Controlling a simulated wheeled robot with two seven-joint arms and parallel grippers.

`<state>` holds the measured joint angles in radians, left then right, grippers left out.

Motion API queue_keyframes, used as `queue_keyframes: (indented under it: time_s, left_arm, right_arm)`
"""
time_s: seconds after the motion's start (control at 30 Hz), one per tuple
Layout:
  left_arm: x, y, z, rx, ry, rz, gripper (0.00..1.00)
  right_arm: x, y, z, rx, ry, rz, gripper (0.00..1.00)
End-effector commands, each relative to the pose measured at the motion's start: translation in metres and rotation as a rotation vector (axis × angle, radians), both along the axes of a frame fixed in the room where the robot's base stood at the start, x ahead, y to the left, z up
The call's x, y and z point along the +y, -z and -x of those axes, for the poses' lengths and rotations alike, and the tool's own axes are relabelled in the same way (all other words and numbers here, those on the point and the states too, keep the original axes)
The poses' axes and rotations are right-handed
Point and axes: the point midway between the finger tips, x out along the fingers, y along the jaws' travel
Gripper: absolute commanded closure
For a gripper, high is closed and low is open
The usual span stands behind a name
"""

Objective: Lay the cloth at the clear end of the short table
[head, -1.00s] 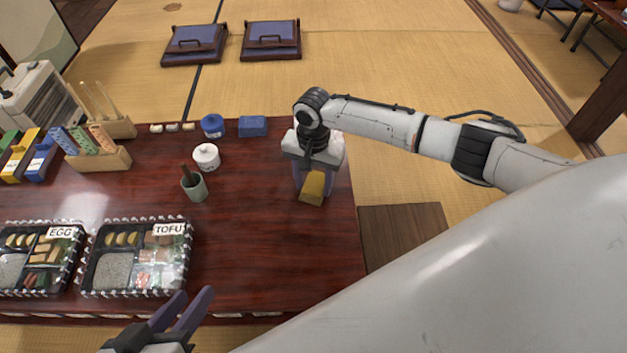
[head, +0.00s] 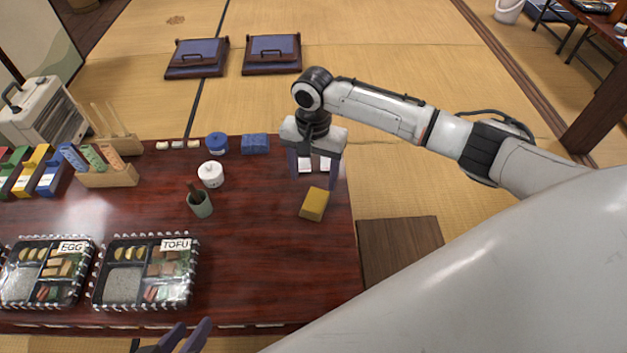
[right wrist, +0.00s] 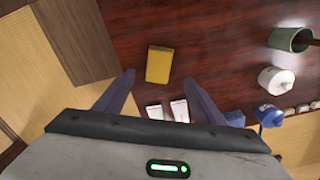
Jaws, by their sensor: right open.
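The cloth, a small yellow folded block (head: 314,204), lies on the right end of the dark red wooden table (head: 260,270). It also shows in the right wrist view (right wrist: 159,65), just beyond the fingertips. My right gripper (head: 315,177) is open above the table, behind the cloth and apart from it. Its fingers (right wrist: 160,79) are spread with nothing between the tips. My left gripper (head: 193,328) is at the bottom edge, mostly out of frame, with its two visible fingers apart and empty.
Two small white packets (head: 325,164) lie behind the cloth, under my right gripper. A blue block (head: 255,143), blue pot (head: 217,143), white pot (head: 210,174) and grey-green cup (head: 200,204) stand left. Bento trays (head: 147,306) fill the front left. Bare tabletop surrounds the cloth's front and left.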

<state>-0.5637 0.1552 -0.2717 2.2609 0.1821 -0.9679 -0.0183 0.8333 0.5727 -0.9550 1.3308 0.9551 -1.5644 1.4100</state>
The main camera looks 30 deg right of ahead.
Motion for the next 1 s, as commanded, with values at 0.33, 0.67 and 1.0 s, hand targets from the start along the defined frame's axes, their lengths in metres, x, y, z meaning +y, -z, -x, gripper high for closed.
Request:
queue_keyframes:
  time_s: [0.33, 0.67, 1.0]
  left_arm:
    - [0.004, -0.004, 0.000, -0.022, -0.027, 0.006, 0.69]
    - [0.004, -0.005, 0.000, -0.022, -0.027, 0.006, 0.69]
    - [0.004, -0.005, 0.000, -0.021, -0.027, 0.007, 0.69]
  right_arm:
    - [0.040, 0.006, 0.021, -0.033, -0.161, -0.063, 0.37]
    - [0.175, 0.028, 0.102, -0.351, -0.689, -0.310, 0.37]
    - [0.189, 0.013, 0.161, -0.705, -0.916, -0.243, 0.37]
